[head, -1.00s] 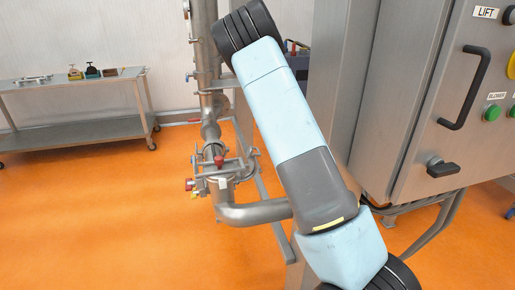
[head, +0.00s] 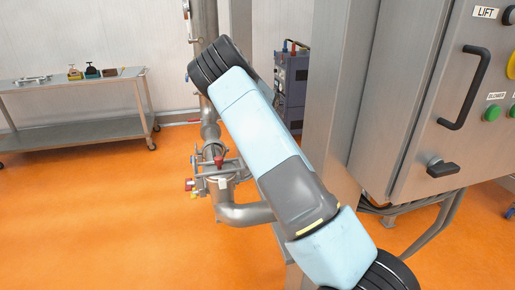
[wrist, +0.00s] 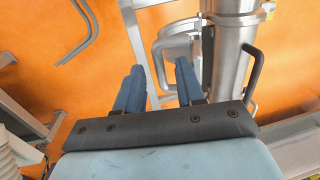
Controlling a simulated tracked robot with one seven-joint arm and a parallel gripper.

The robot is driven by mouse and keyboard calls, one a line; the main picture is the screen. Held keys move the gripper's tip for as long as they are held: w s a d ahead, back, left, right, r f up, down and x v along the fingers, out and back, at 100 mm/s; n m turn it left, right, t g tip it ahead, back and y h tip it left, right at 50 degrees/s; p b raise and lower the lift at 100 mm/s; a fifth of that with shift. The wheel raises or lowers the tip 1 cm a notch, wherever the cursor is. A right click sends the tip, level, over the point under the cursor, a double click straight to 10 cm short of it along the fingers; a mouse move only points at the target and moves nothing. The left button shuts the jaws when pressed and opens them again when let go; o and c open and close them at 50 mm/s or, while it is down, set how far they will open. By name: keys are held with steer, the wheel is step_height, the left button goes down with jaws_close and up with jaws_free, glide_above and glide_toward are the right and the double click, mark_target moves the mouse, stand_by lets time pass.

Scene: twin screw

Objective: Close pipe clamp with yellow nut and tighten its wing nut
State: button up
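In the head view, the steel pipework has a clamp assembly (head: 212,178) at the bend, with red caps or knobs (head: 219,162) on it. A small yellow spot (head: 194,196) at its lower left looks like the yellow nut. I cannot tell whether that clamp is open or shut. My gripper itself does not show in the head view.
A steel cabinet (head: 400,120) with a black handle stands at the right. A metal trolley (head: 75,128) with small items is at the back left. A grey-purple machine (head: 291,85) stands behind my arm. The orange floor (head: 90,220) is open at the left.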

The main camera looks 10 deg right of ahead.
steer(key=shift+c, duration=0.2)
jaws_close()
stand_by(0.3)
